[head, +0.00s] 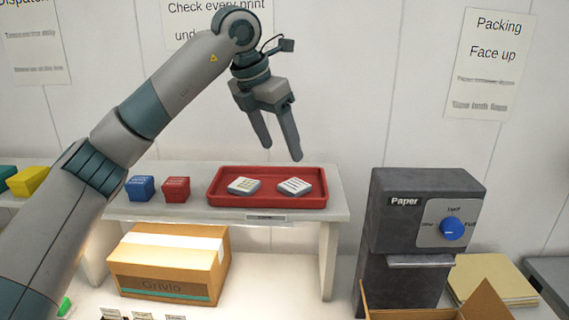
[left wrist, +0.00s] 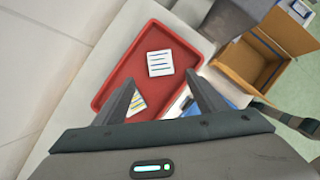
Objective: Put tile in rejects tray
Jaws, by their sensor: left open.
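A red tray (head: 232,201) sits on the raised white shelf and holds two white tiles; its front label is too small to read. The left tile (head: 244,186) has a yellowish pattern, and the right tile (head: 294,187) has dark stripes. My left gripper (head: 282,151) is open and empty above the tray, its fingers pointing down. In the left wrist view the striped tile (left wrist: 160,63) lies beyond the open fingers (left wrist: 160,82). The yellowish tile (left wrist: 138,102) is partly hidden behind a finger there. My right gripper is not seen.
A blue block (head: 140,188) and a red block (head: 176,189) stand left of the tray. A cardboard box (head: 168,262) is under the shelf. A dark machine (head: 412,225) marked Paper stands to the right, with an open carton (head: 440,313) in front.

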